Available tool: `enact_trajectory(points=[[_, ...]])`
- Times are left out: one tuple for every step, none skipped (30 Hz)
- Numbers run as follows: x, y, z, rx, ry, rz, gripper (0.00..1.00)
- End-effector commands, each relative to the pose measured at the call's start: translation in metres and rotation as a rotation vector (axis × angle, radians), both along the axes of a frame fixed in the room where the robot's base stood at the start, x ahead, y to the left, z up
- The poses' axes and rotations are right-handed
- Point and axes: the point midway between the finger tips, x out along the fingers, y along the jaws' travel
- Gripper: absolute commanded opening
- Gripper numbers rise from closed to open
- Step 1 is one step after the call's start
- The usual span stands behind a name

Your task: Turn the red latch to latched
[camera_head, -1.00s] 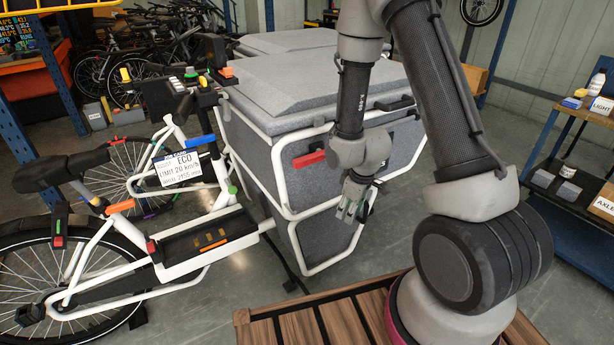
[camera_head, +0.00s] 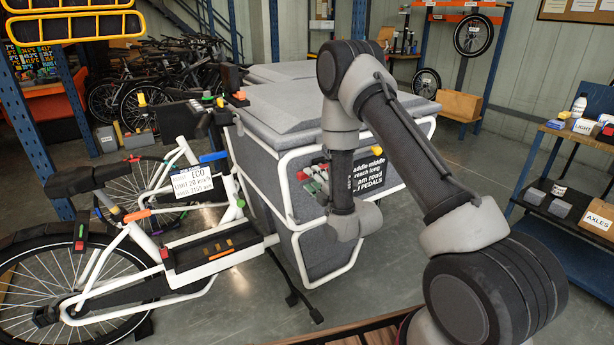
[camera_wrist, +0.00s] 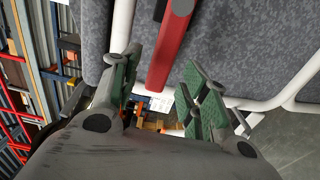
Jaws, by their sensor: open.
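The red latch (camera_wrist: 170,48) is a long bar with a grey round pivot at its top in the wrist view. It hangs on the grey speckled wall of the cargo box (camera_wrist: 240,40), its lower end near a white frame tube. In the head view only a small red bit of the latch (camera_head: 302,175) shows beside my fingers. My gripper (camera_head: 314,187) is open at the box's near face. In the wrist view my green-padded fingers (camera_wrist: 162,78) stand on either side of the latch's lower part. I cannot tell whether they touch it.
White frame tubes (camera_head: 290,208) run around the box close to my gripper. A white bicycle (camera_head: 150,235) with a display sign stands at the left. A blue shelf (camera_head: 570,225) stands at the right. Grey floor (camera_head: 385,285) is clear in front of the box.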

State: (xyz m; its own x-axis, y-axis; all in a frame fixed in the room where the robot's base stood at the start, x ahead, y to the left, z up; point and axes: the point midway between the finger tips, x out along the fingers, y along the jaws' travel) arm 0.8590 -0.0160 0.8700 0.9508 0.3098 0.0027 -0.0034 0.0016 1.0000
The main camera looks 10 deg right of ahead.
Motion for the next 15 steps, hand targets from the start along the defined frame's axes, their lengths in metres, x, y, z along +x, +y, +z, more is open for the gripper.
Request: enact_trajectory(points=[[0.009,0.003,0.000,0.001,-0.002,0.001,0.45],[0.014,0.005,0.000,0.001,-0.002,0.001,0.45],[0.020,0.007,0.000,0.000,-0.001,0.000,0.45],[0.024,0.008,0.000,0.000,-0.001,0.000,0.45],[0.028,0.009,0.000,0.000,-0.001,0.000,0.45],[0.032,0.010,0.000,0.000,0.000,0.000,0.45],[0.034,0.011,0.000,0.000,0.000,-0.001,0.45],[0.037,0.012,0.000,0.000,0.001,-0.001,0.45],[0.039,0.013,0.000,0.001,0.001,-0.001,0.45],[0.040,0.013,0.000,0.000,0.002,-0.001,0.45],[0.041,0.013,-0.001,0.000,0.002,-0.001,0.45],[0.042,0.013,-0.001,0.000,0.002,-0.001,0.45],[0.042,0.014,-0.001,0.001,0.003,-0.001,0.45],[0.042,0.014,-0.001,0.001,0.003,-0.001,0.45],[0.042,0.014,-0.001,0.001,0.003,-0.001,0.45]])
